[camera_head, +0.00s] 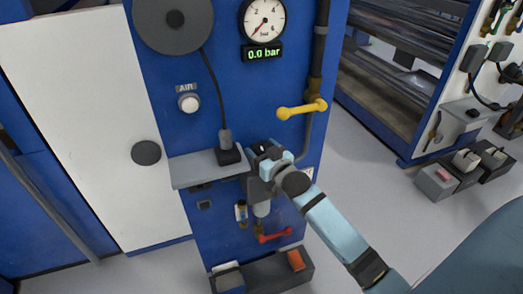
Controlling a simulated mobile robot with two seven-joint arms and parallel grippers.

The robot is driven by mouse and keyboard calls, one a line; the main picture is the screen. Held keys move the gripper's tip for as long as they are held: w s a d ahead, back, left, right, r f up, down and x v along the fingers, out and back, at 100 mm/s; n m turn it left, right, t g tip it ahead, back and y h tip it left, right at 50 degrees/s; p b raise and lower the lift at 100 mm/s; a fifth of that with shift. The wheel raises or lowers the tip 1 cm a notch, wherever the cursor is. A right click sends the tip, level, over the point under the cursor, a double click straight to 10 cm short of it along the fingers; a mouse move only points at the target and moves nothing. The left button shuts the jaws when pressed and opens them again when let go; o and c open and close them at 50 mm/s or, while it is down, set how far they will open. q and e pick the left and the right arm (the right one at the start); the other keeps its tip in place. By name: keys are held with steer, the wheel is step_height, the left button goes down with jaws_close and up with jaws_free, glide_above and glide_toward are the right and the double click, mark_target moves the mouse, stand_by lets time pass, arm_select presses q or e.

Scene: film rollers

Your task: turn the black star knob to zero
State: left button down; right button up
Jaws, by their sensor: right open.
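My right gripper (262,150) is open at the front of the blue cabinet, just right of the small grey shelf. A dark piece shows at its fingers; it may be the black star knob, but the gripper covers most of that spot and I cannot tell whether they touch. A grey unit (260,190) with a pale bowl below it sits under the gripper. The round gauge (264,20) above has a red needle pointing to the lower left. The display (263,53) under it reads 0.0 bar. My left gripper is not in view.
A yellow lever (302,109) sticks out on the pipe above right of the gripper. A grey shelf (195,170) carries a black corded device (229,152). A red lever (274,236) is below. A white button (189,103) labelled AIR is at upper left.

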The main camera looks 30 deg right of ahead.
steer(key=c, duration=0.6)
steer(key=shift+r+y+p, duration=0.2)
steer(key=shift+y+p, duration=0.2)
steer(key=shift+p, duration=0.05)
steer(key=shift+c, duration=0.2)
steer(key=shift+n+y+p, duration=0.35)
steer(key=shift+n+y, duration=0.05)
steer(key=shift+n, duration=0.2)
steer(key=shift+f, duration=0.15)
steer(key=o, duration=0.6)
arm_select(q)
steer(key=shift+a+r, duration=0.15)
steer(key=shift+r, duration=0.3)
arm_select(e)
steer(key=shift+o, duration=0.2)
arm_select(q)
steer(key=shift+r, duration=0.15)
arm_select(e)
steer(key=shift+s, duration=0.1)
steer(key=shift+s+f, duration=0.1)
steer(key=shift+s, duration=0.2)
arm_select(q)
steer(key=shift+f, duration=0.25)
arm_select(e)
steer(key=s+d, duration=0.1)
steer(key=s, duration=1.2)
steer(key=shift+d, duration=0.15)
